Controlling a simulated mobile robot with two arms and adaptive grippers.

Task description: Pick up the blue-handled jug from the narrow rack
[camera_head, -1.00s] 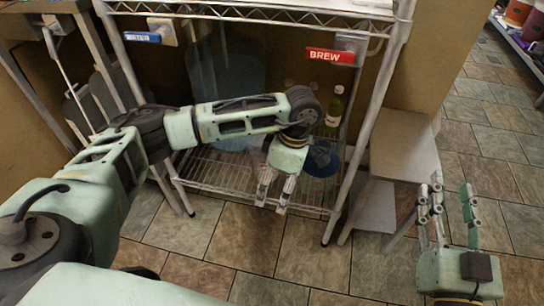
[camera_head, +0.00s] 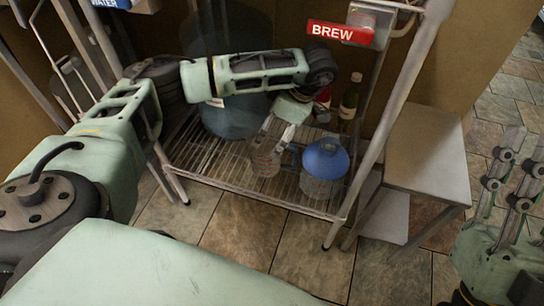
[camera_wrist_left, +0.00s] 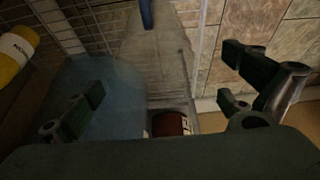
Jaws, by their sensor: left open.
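My left gripper (camera_head: 278,132) reaches into the rack (camera_head: 222,180) over the bottom wire shelf. Its fingers are apart, with nothing held between them. A clear jug (camera_head: 265,160) with faint markings stands on that shelf just below the fingertips. In the left wrist view a clear vessel lies between the open fingers (camera_wrist_left: 165,85), with a blue handle (camera_wrist_left: 147,14) at the top edge. My right gripper (camera_head: 510,185) is open at the right edge, away from the rack and partly cut off.
A blue dome-topped vessel (camera_head: 325,160) stands right of the clear jug. A large bluish carboy (camera_head: 235,118) stands left, behind my arm. A grey stool (camera_head: 428,150) is right of the rack post. A red BREW sign (camera_head: 335,33) hangs above.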

